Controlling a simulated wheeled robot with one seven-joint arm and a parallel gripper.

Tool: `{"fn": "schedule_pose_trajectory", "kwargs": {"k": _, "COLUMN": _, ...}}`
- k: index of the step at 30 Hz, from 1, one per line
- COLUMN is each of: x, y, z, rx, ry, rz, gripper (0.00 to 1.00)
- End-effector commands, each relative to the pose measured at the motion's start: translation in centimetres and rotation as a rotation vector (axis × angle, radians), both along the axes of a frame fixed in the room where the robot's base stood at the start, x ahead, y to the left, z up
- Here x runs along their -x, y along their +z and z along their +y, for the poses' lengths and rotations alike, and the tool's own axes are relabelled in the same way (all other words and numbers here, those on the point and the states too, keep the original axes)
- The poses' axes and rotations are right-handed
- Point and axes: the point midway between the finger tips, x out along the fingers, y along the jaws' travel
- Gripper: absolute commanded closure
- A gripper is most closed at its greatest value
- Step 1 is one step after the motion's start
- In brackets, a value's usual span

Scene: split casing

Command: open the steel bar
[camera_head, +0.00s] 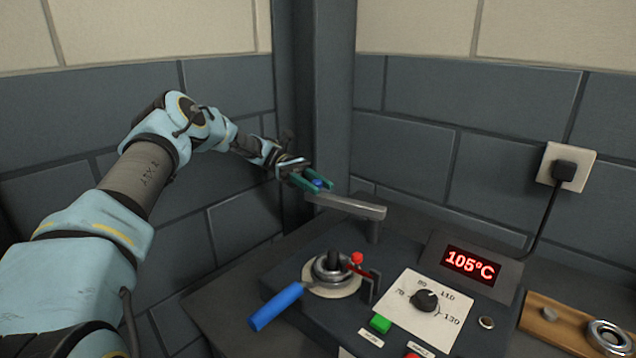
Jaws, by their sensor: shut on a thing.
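The steel bar (347,206) is a flat grey arm on a short upright post at the back of the dark machine. It lies roughly level, and its left end reaches toward the corner column. My gripper (314,183) has teal fingers and is shut at the bar's left end, on a small blue piece (318,183) there. The fingers partly hide that end, so the exact contact is hard to see. My arm reaches in from the left.
On the machine (320,240) are a round metal fitting with a black plug (334,262), a blue handle (277,306), a red knob (357,258), a dial (425,300) and a red 105°C display (470,264). Brick walls and a column stand close behind.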

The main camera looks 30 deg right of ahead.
Motion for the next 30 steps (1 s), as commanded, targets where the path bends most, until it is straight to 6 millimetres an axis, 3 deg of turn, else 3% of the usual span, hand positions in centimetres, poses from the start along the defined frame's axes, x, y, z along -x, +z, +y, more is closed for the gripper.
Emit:
{"fn": "schedule_pose_trajectory", "kwargs": {"k": 17, "x": 0.19, "y": 0.12, "z": -0.20, "rx": 0.003, "ry": -0.031, "rz": 0.002, "gripper": 1.00}}
{"fn": "schedule_pose_trajectory", "kwargs": {"k": 18, "x": 0.19, "y": 0.12, "z": -0.20, "rx": 0.003, "ry": -0.031, "rz": 0.002, "gripper": 0.61}}
{"fn": "schedule_pose_trajectory", "kwargs": {"k": 25, "x": 0.15, "y": 0.07, "z": -0.16, "rx": 0.002, "ry": -0.030, "rz": 0.001, "gripper": 0.35}}
{"fn": "schedule_pose_trajectory", "kwargs": {"k": 30, "x": 0.13, "y": 0.05, "z": -0.13, "rx": 0.002, "ry": -0.029, "rz": 0.001, "gripper": 0.35}}
